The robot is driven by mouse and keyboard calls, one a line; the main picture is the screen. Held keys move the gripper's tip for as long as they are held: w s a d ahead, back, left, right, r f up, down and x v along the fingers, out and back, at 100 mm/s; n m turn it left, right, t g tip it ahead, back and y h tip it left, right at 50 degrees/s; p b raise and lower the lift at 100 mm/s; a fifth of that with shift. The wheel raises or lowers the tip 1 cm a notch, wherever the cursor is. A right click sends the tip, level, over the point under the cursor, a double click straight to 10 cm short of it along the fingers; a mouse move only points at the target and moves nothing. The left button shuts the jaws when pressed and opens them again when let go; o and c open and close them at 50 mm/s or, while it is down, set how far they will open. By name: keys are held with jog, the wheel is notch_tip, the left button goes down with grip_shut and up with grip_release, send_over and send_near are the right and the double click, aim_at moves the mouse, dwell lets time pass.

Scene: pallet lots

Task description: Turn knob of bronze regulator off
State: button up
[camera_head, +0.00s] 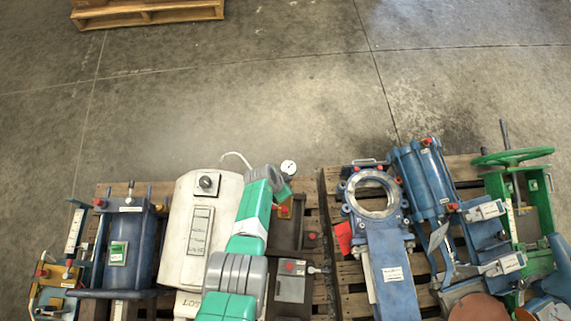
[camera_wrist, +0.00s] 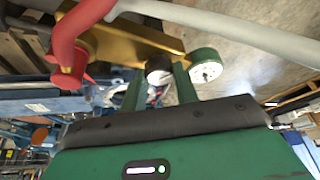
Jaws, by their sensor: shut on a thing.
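The bronze regulator (camera_wrist: 135,42) is a gold-coloured body that runs across the upper part of the wrist view. Its dark round knob (camera_wrist: 157,68) sits between the two green fingers of my gripper (camera_wrist: 159,82), which are shut on it. A round pressure gauge (camera_wrist: 206,70) with a white face is just to the right of the fingers. My arm hides the knob in that view.
A red fitting (camera_wrist: 70,55) and a grey hose (camera_wrist: 230,30) lie close to the regulator. A cream box (camera_head: 190,245) stands left of my arm. Blue valves (camera_head: 390,260) and a green handwheel (camera_head: 512,157) stand on the right pallet.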

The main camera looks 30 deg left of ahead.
dwell(0.4)
jog(key=o, duration=1)
jog(key=shift+p+v, duration=3.8)
jog(key=shift+v, duration=0.1)
